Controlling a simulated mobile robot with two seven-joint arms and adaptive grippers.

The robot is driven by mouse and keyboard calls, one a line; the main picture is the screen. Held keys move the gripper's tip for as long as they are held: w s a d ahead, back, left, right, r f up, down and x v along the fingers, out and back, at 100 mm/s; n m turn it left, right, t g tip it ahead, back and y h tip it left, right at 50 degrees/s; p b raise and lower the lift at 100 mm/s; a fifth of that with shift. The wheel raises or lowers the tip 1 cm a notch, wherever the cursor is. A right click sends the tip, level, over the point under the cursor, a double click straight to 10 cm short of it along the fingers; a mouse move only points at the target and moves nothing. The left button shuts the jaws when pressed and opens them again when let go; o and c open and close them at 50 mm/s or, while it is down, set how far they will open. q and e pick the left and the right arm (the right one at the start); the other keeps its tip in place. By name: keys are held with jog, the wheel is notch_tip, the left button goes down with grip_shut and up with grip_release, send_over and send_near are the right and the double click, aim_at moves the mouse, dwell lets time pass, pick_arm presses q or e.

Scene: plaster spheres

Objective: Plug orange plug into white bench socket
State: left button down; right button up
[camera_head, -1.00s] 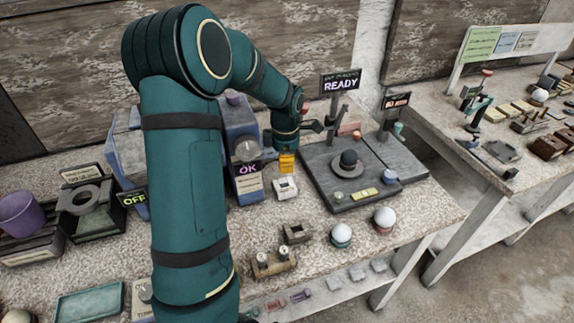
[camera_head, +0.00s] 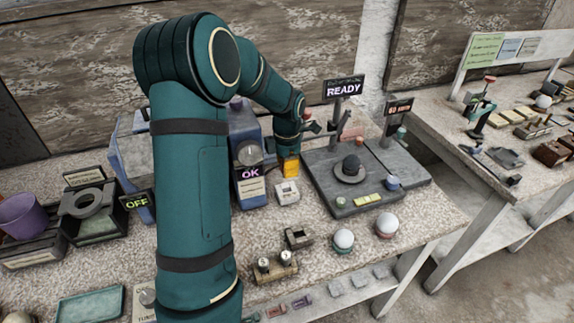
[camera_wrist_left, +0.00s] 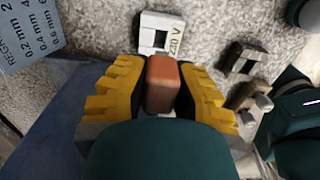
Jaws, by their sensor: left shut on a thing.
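My left gripper (camera_head: 290,168) has yellow fingers and hangs just behind the white bench socket (camera_head: 287,192) in the head view. In the left wrist view the left gripper (camera_wrist_left: 160,92) is shut on the orange plug (camera_wrist_left: 162,85), a brownish-orange block between the yellow pads. The white bench socket (camera_wrist_left: 174,22) lies just beyond the plug there, with a dark square opening and lettering on its face. The plug is apart from the socket, as far as I can tell. In the head view the fingers hide the plug. My right gripper is not in view.
A dark board (camera_head: 325,190) with a hat-shaped piece is to the right. A small grey block (camera_head: 298,237) and two white spheres lie in front.

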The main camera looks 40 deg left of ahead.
pick_arm(q)
jog(key=b, duration=0.2)
send_over(287, 185)
jog(key=s+d, duration=0.1)
jog(key=shift+s+d+f, duration=0.1)
jog(key=shift+f, duration=1)
jog(key=shift+s+d+f, duration=0.1)
jog(key=shift+f, duration=1)
jog(key=shift+p, duration=0.3)
jog(key=shift+f+b, duration=0.75)
jog(key=shift+f, duration=0.85)
jog(key=c, duration=0.9)
grip_release()
jog(key=shift+o, duration=0.2)
jog(key=shift+r, duration=0.1)
jog(key=shift+r+p, duration=1.9)
jog(key=shift+r, duration=0.05)
